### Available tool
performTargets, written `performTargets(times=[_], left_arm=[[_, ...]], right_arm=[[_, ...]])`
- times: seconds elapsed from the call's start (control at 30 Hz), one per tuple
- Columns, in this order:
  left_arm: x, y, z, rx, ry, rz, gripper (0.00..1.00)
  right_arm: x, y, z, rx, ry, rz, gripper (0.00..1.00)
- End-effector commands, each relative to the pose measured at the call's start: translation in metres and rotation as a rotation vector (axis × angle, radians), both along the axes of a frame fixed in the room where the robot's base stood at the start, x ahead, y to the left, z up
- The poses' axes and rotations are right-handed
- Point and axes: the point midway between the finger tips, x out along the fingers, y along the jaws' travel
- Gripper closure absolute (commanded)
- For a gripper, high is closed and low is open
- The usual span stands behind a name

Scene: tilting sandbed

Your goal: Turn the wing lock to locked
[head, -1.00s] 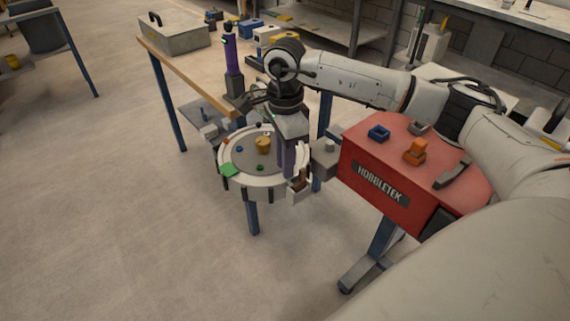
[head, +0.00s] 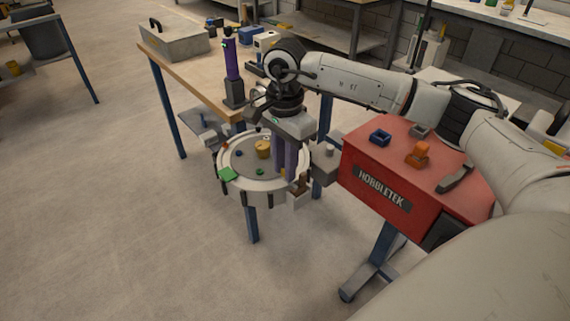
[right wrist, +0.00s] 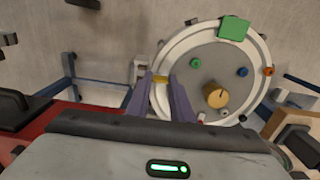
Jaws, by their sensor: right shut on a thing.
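The round sandbed (head: 235,183) has a pale rim and a grey disc. My right gripper (head: 284,172) points down at its right side. In the right wrist view, the purple fingers (right wrist: 168,82) are closed around a small yellow part (right wrist: 160,79), which seems to be the wing lock at the rim. The fingers hide most of it, so I cannot read its position. A yellow-brown round knob (head: 263,147) stands apart on the disc; it also shows in the wrist view (right wrist: 214,95).
A green square (head: 228,174) sits on the rim, and small coloured knobs dot the disc. A red HOBBLETEK box (head: 375,185) stands close on the right with small parts on top. Open floor lies left.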

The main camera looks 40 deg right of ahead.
Motion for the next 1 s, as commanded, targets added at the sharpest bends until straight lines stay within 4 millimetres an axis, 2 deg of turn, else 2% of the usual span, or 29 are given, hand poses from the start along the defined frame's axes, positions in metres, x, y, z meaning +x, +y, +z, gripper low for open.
performTargets(times=[0.13, 0.17, 0.27, 0.53, 0.63, 0.77, 1.0], left_arm=[[-0.001, 0.0, 0.0, 0.0, 0.002, 0.001, 0.69], [-0.001, 0.0, -0.001, 0.0, 0.002, 0.001, 0.69], [-0.001, 0.0, -0.002, 0.0, 0.005, 0.0, 0.69], [-0.003, 0.001, -0.005, 0.002, 0.011, 0.001, 0.69], [-0.003, 0.001, -0.005, 0.002, 0.011, 0.001, 0.69], [-0.003, 0.001, -0.005, 0.002, 0.01, 0.001, 0.69], [-0.002, 0.001, -0.004, 0.002, 0.008, 0.001, 0.69]], right_arm=[[0.001, 0.0, 0.002, 0.001, -0.005, 0.001, 1.0], [0.001, 0.0, 0.002, 0.001, -0.005, 0.001, 0.76], [0.001, 0.0, 0.002, 0.001, -0.004, 0.001, 0.61], [0.0, 0.0, 0.001, 0.0, -0.002, 0.0, 0.61], [0.001, 0.0, 0.006, 0.0, -0.004, 0.0, 0.61], [0.001, 0.0, 0.025, 0.002, -0.006, 0.0, 0.61], [0.001, 0.0, 0.073, 0.001, -0.006, 0.001, 0.61]])
